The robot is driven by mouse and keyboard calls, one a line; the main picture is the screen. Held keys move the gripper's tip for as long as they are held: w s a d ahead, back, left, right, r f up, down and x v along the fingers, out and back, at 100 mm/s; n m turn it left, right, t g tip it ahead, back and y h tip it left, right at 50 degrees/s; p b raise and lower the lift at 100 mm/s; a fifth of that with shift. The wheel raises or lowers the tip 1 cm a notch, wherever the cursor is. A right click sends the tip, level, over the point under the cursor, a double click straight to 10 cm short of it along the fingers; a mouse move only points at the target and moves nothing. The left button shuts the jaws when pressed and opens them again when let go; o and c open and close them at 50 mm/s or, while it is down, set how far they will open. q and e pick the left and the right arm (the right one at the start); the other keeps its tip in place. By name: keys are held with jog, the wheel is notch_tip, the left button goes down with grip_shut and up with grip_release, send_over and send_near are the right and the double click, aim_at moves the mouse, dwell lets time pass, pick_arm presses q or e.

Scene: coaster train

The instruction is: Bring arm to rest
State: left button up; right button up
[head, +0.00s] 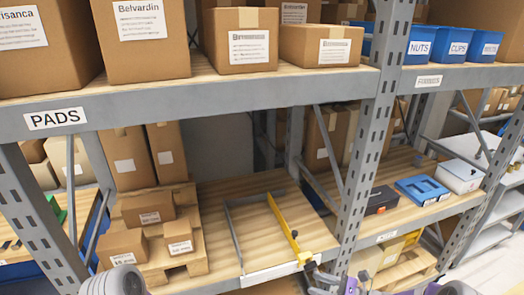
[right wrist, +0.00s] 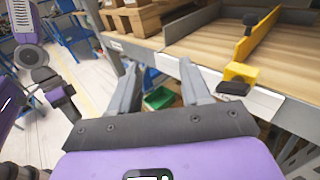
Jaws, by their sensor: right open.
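My right gripper (right wrist: 158,72) is open, its two grey fingers apart with nothing between them in the right wrist view. It is in front of the shelf's front edge, close to a yellow block with a dark part (right wrist: 240,74) but apart from it in that view. In the head view part of the right gripper (head: 322,276) shows at the bottom, just in front of the shelf, by the yellow guide bar (head: 285,222). A grey rounded part of my own shows at the bottom left of the head view.
The wooden shelf (head: 222,210) holds the guide frame, with stacked cartons (head: 145,208) to its left. A grey rack post (head: 362,165) stands right of it. A green bin (right wrist: 158,98) shows below, beyond my fingers.

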pick_arm(q)
jog(key=shift+w, duration=0.65)
pick_arm(e)
jog(key=s+a+f+n+g+h, duration=0.3)
jog(key=s+a+f+n+h, duration=0.1)
jog(key=s+f+n, duration=0.6)
jog(key=s+a+f+n+g+h, duration=0.3)
jog(key=s+f+n+h, duration=0.4)
jog(key=s+f+n, duration=0.3)
jog(key=shift+s+a+f+g+h, duration=0.35)
jog(key=shift+s+a, duration=0.2)
jog(key=shift+s, duration=0.25)
